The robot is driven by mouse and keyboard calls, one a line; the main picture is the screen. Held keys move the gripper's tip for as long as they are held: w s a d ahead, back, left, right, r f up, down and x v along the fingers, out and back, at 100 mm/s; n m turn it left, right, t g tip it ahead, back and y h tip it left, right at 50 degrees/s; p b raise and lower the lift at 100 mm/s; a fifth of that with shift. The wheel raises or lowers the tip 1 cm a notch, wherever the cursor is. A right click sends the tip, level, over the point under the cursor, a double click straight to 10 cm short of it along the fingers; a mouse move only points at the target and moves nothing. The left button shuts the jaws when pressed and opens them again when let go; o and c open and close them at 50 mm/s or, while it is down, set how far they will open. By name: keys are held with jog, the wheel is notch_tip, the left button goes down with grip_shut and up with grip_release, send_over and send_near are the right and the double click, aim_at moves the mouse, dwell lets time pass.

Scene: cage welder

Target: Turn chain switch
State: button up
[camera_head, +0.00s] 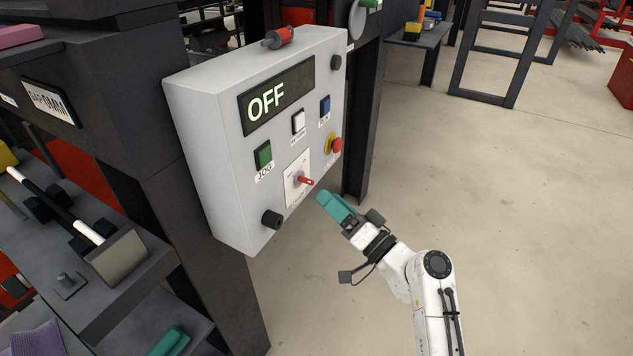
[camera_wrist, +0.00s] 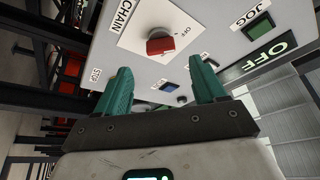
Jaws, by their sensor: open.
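The chain switch is a red rotary handle (camera_head: 305,180) on a white square plate, low on the front of a grey control box (camera_head: 215,140). In the wrist view the red handle (camera_wrist: 160,45) sits beside the word OFF, on a plate marked CHAIN. My gripper (camera_head: 322,197) has teal fingers and stands just in front of and below the switch, apart from it. In the wrist view my gripper (camera_wrist: 160,68) is open and empty, with the handle beyond the fingertips and in line with the gap.
The box's display (camera_head: 277,97) reads OFF. A green JOG button (camera_head: 263,155), a white button (camera_head: 298,121), a blue button (camera_head: 325,105) and a red stop button (camera_head: 337,145) surround the switch. A black knob (camera_head: 271,219) sticks out lower left.

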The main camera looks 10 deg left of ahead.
aim_at(311, 183)
jog(key=x, duration=0.6)
jog(key=shift+a, duration=0.25)
jog(key=shift+c, duration=0.5)
jog(key=c, duration=1)
jog(key=shift+o, duration=0.2)
